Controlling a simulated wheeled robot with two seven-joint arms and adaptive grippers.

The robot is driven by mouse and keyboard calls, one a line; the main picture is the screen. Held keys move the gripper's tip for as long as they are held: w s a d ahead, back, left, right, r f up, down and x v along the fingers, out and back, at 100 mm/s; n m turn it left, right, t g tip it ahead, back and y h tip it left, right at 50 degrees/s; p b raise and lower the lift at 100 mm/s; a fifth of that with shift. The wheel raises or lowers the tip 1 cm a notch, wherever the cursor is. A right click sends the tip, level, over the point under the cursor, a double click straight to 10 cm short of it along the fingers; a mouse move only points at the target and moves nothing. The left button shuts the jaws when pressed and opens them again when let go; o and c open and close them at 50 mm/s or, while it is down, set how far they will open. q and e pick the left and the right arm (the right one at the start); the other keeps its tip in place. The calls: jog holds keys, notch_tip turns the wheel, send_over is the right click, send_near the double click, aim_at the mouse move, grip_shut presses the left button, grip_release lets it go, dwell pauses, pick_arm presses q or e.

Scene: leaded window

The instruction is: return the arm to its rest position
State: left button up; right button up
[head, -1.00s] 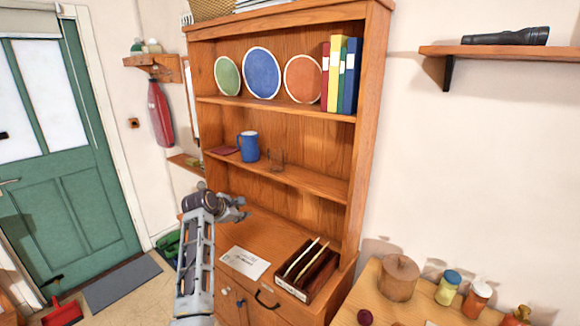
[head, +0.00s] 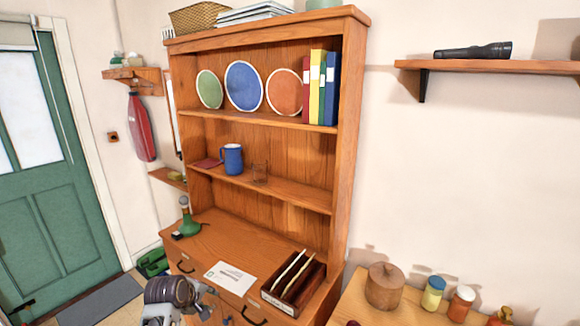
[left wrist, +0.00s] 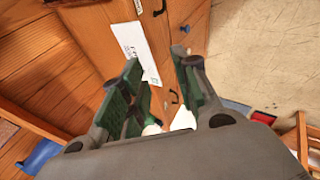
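My left gripper (head: 205,302) is low in the head view, in front of the dresser's drawers, partly cut off by the bottom edge. In the left wrist view its two green-padded fingers (left wrist: 160,85) stand apart with nothing between them. Beyond them the dresser front and a white paper (left wrist: 136,45) show. The wooden dresser (head: 345,150) stands in the middle of the head view. My right gripper is in neither view.
A side table (head: 350,300) with jars is at right.

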pick_arm(q)
jog(key=s+d+f+m+g, duration=0.25)
jog(key=s+m, duration=0.55)
jog(key=s, duration=0.6)
jog(key=s+d+f+m+g, duration=0.1)
jog(key=s+d+f+m, duration=0.15)
jog(key=s+m, duration=0.85)
jog(key=s+a+f+n+g+b, duration=0.1)
jog(key=s+f+n, duration=0.15)
jog(key=f, duration=1.55)
jog(key=s+f+n+g+b, duration=0.1)
jog(key=s+f, duration=0.3)
jog(key=f, duration=1.4)
jog(key=s+a+f+b, duration=0.1)
jog(key=s+a+f, duration=0.1)
jog(key=s+f, duration=0.8)
jog(key=s+a+f+y+b, duration=0.1)
jog(key=s+a+f, duration=0.1)
jog(key=s+f, duration=0.9)
jog(key=shift+s+g, duration=0.45)
jog(key=shift+s, duration=0.2)
